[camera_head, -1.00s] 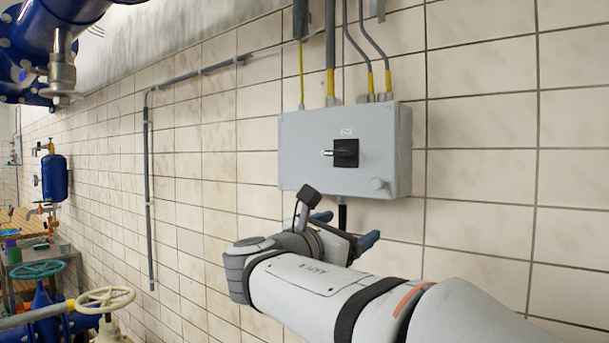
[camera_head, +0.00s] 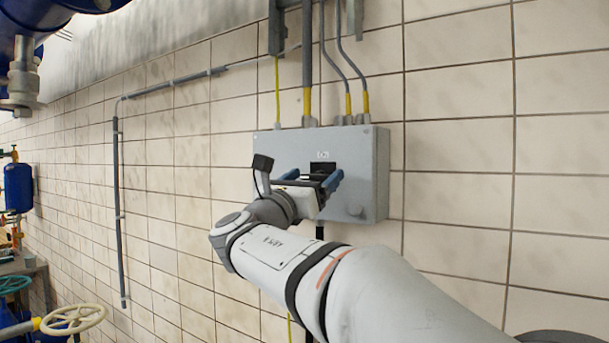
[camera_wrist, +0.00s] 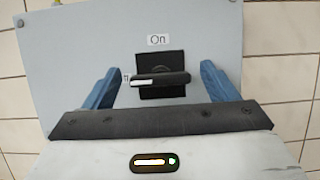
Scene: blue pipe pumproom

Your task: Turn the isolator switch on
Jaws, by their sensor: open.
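The isolator switch is a black square plate with a black bar handle (camera_wrist: 168,80), set on a grey box (camera_head: 372,175) on the tiled wall. The handle lies horizontal, with a white mark on its left end. A label reading "On" (camera_wrist: 159,40) sits above the plate. In the head view the switch (camera_head: 322,168) is partly hidden by my gripper (camera_head: 312,178). My gripper is open, its blue fingers (camera_wrist: 158,88) on the left and right of the handle. Gaps show between the fingers and the handle; I cannot tell the exact depth.
Several conduits (camera_head: 307,60) enter the top of the box. A cream handwheel (camera_head: 73,318) and a blue tank (camera_head: 18,187) are far left. The wall right of the box is clear.

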